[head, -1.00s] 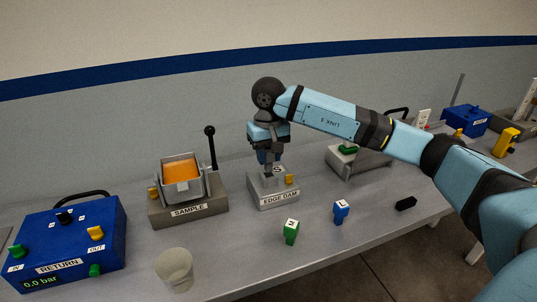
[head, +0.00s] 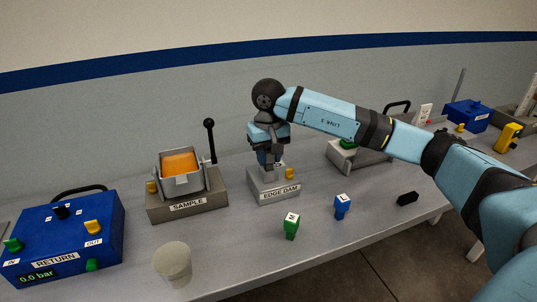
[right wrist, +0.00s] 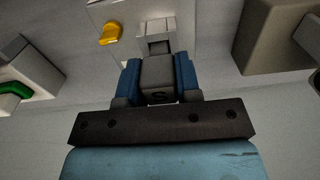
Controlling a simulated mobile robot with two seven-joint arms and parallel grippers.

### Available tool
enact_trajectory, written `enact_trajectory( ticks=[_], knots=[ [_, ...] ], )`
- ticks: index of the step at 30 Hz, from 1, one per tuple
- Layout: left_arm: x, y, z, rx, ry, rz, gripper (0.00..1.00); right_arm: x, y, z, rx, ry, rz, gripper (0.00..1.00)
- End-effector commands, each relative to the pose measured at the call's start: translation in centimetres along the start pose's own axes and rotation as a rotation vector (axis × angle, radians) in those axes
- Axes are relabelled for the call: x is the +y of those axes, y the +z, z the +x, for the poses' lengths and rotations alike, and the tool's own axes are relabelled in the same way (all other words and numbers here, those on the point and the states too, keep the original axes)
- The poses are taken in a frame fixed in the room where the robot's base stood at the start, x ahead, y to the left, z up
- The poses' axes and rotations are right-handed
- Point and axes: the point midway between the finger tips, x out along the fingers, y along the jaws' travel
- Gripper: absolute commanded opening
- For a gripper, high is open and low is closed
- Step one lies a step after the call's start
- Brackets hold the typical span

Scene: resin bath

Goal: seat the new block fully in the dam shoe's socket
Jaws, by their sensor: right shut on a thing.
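My right gripper (head: 269,160) is over the edge dam shoe (head: 275,188), a grey stand labelled EDGE DAM. It is shut on a small grey block, seen in the right wrist view (right wrist: 158,75) between the two blue fingers, with a dark letter on its near face. The block's far end meets or overlaps the light grey socket part (right wrist: 155,26) of the shoe. I cannot tell how deep the block sits, because the fingers and the block hide the contact. My left gripper is not in view.
A yellow knob (head: 290,173) is on the shoe. The SAMPLE stand (head: 188,205) with its lever is to the left. In front stand a green block (head: 291,228), a blue block (head: 341,208) and a cup (head: 173,264). A black piece (head: 407,199) lies at the right.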

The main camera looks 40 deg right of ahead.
Motion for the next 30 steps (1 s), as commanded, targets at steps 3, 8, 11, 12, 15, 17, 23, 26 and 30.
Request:
enact_trajectory(
  ticks=[3, 8, 11, 12, 15, 17, 23, 26, 30],
  knots=[
    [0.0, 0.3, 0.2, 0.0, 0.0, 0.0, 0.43, 0.0, 0.0, 0.4, 0.0, 0.0, 0.0, 0.09],
    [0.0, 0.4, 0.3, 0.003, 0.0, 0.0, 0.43, 0.0, 0.0, 0.8, 0.0, 0.0, 0.0, 0.09],
    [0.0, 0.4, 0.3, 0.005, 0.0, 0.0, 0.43, 0.0, 0.0, 1.1, 0.0, 0.0, 0.0, 0.09],
    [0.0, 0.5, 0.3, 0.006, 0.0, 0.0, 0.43, 0.0, 0.0, 1.2, 0.0, 0.0, 0.0, 0.09],
    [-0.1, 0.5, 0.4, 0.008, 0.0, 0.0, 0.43, 0.0, 0.0, 1.4, 0.0, 0.0, 0.0, 0.09],
    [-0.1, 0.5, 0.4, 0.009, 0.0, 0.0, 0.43, 0.0, 0.0, 1.6, 0.0, 0.0, 0.0, 0.09],
    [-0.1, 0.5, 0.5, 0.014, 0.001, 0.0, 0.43, 0.0, 0.0, 2.0, 0.0, 0.0, 0.0, 0.34],
    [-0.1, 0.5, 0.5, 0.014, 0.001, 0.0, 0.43, 0.0, 0.0, 1.9, 0.0, 0.0, 0.0, 0.57],
    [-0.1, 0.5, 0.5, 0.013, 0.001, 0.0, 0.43, 0.0, 0.0, 1.9, 0.0, 0.0, 0.0, 0.61]
  ],
)
